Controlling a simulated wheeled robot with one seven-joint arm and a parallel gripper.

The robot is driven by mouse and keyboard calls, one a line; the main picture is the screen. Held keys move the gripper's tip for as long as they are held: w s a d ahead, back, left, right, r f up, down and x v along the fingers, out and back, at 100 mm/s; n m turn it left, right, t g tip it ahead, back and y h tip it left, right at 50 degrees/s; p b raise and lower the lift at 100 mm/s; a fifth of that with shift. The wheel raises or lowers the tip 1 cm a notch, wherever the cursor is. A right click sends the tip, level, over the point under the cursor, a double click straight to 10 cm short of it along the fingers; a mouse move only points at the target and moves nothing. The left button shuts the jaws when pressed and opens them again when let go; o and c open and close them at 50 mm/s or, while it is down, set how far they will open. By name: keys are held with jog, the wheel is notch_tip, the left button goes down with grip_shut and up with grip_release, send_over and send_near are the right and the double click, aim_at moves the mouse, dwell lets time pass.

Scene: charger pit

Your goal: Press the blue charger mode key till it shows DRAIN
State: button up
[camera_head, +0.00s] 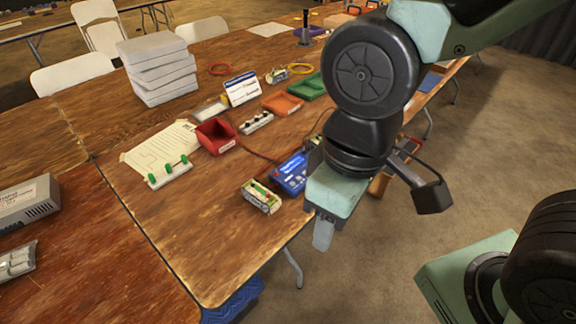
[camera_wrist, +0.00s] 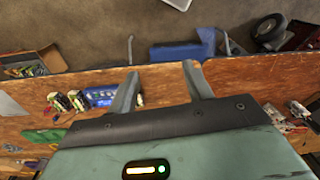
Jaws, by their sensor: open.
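The blue charger (camera_head: 291,173) lies near the right edge of the wooden table in the head view, partly hidden behind my arm. In the wrist view the blue charger (camera_wrist: 101,97) shows left of my fingers, partly covered by one of them. Its mode key and display are too small to read. My gripper (camera_head: 322,236) points down beyond the table edge, in front of and to the right of the charger, apart from it. In the wrist view my gripper (camera_wrist: 160,88) has its two fingers spread with nothing between them.
A battery pack (camera_head: 261,196) lies left of the charger. A red bin (camera_head: 216,135), an orange tray (camera_head: 283,103) and a green tray (camera_head: 311,86) stand farther back. White foam slabs (camera_head: 158,70) are stacked at the back left. The table's front corner is clear.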

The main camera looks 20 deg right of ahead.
jog(key=shift+c, duration=0.2)
grip_shut()
dwell(1.6)
